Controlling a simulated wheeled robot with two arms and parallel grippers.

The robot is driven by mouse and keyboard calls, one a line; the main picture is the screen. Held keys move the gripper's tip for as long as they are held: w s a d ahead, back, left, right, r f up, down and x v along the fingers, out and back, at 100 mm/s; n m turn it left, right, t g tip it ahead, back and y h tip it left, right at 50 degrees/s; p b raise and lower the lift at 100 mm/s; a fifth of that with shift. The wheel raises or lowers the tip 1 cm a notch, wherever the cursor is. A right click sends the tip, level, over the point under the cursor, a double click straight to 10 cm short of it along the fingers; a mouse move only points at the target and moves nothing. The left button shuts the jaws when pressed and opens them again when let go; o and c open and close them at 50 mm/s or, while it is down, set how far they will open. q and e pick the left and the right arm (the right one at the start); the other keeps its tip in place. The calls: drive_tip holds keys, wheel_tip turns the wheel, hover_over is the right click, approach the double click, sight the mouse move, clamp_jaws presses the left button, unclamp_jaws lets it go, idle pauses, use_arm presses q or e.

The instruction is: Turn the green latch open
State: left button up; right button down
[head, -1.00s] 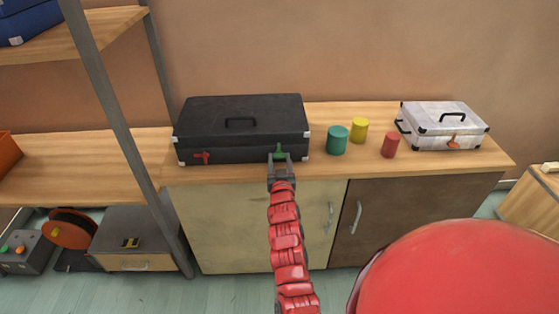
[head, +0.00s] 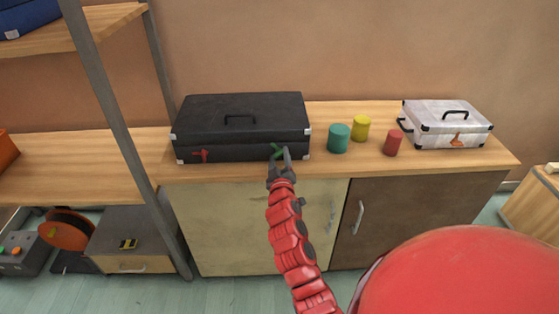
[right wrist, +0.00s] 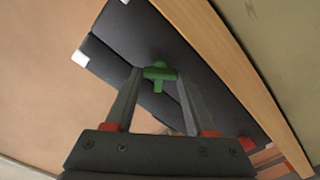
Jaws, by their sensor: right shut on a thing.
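The green latch (head: 277,151) is on the front of the black case (head: 240,129), near its right end. My right gripper (head: 279,155) is shut on it, with one finger on each side. The latch sits tilted in the head view, and the gripper is rolled with it. In the right wrist view the green latch (right wrist: 160,74) lies between the fingertips of my right gripper (right wrist: 158,76), and the case front runs aslant behind it. The case lid is down. My left gripper is not in view.
A red latch (head: 201,155) is at the left of the case front. Green (head: 338,138), yellow (head: 361,127) and red (head: 392,142) cylinders stand to the right on the wooden top. A white case (head: 448,124) is beyond them. A shelf post (head: 128,140) rises at left.

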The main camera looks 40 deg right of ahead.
drive_tip(key=n, duration=0.5)
drive_tip(key=shift+w+a+n, duration=0.1)
drive_tip(key=shift+a+n, duration=0.05)
drive_tip(key=shift+n, duration=0.15)
drive_tip(key=shift+f+n+p, duration=0.1)
drive_tip(key=shift+n+p, duration=0.4)
drive_tip(key=shift+n, duration=1.8)
drive_tip(key=shift+c, duration=1.2)
unclamp_jaws()
drive_tip(key=v, duration=1.7)
drive_tip(key=shift+s, duration=0.25)
